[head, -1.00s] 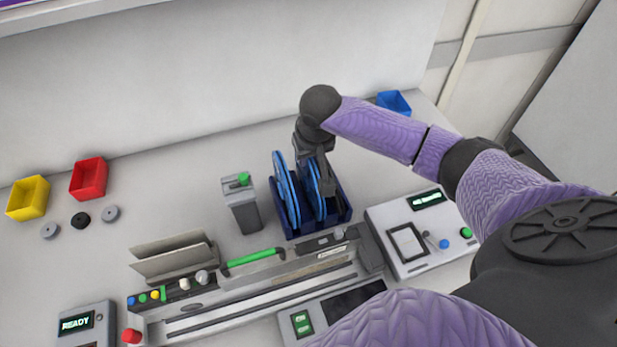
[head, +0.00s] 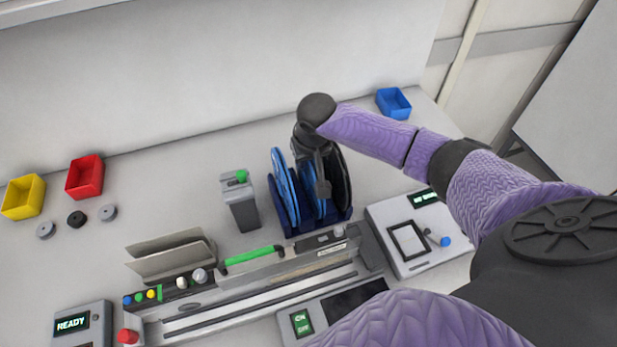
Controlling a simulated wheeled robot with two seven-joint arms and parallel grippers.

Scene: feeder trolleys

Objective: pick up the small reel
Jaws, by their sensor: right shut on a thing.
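My right gripper (head: 323,188) reaches down from above into the blue rack (head: 308,228) on the bench. It is shut on a reel, seemingly the small reel (head: 342,178), whose dark round edge shows just right of the fingers. The wrist and fingers hide much of this reel, so its size and whether it is clear of the rack cannot be told. Blue reels (head: 285,188) stand upright in the rack, left of the gripper. My left gripper is not in view.
A grey box with a green knob (head: 240,203) stands left of the rack. A long feeder with a green handle (head: 253,256) lies in front, and a control panel (head: 408,241) to the right. Red (head: 86,177), yellow (head: 23,197) and blue (head: 394,103) bins stand further off.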

